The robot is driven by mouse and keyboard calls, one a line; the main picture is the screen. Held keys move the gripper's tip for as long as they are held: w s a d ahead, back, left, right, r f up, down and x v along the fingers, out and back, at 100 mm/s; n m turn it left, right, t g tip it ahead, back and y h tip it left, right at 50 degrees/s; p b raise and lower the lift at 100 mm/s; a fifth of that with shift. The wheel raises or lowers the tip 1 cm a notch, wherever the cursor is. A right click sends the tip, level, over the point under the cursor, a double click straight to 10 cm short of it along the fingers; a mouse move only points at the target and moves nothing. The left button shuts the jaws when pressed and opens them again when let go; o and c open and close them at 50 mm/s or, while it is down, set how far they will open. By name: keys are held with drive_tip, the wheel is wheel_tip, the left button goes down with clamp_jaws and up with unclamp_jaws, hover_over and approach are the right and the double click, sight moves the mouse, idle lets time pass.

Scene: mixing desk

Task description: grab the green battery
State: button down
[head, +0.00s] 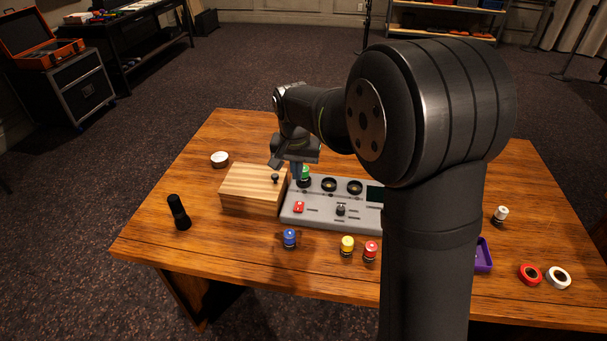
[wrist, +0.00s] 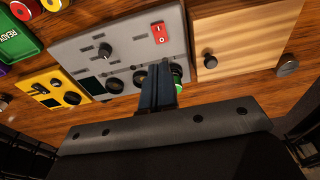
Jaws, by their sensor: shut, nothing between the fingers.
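The green battery (head: 305,172) is at the far left corner of the grey console (head: 322,220), at the leftmost round socket of its back row. Whether it sits fully in that socket cannot be told. My gripper (head: 297,172) is right beside it, pointing down, with its fingers shut and nothing between them. In the wrist view the shut fingers (wrist: 156,76) partly cover the green battery (wrist: 179,78), which shows at their right edge. Whether the fingers touch it cannot be told.
A wooden box (head: 250,187) with a black knob stands close left of the console. Blue (head: 289,238), yellow (head: 347,245) and red (head: 370,251) batteries stand in front. A black flashlight (head: 179,212) is at left, a purple tray (head: 484,256) at right. My arm hides the console's right side.

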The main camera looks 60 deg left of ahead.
idle(0.3)
drive_tip(key=c, duration=1)
unclamp_jaws()
wheel_tip(320, 180, up, 7)
drive_tip(key=n+g+h, duration=0.1)
drive_tip(key=n, duration=0.6)
hover_over(304, 175)
drive_tip(key=a, duration=0.1)
drive_tip(key=f, duration=1.7)
drive_tip(key=shift+w+a, duration=0.2)
drive_tip(key=shift+w, duration=0.2)
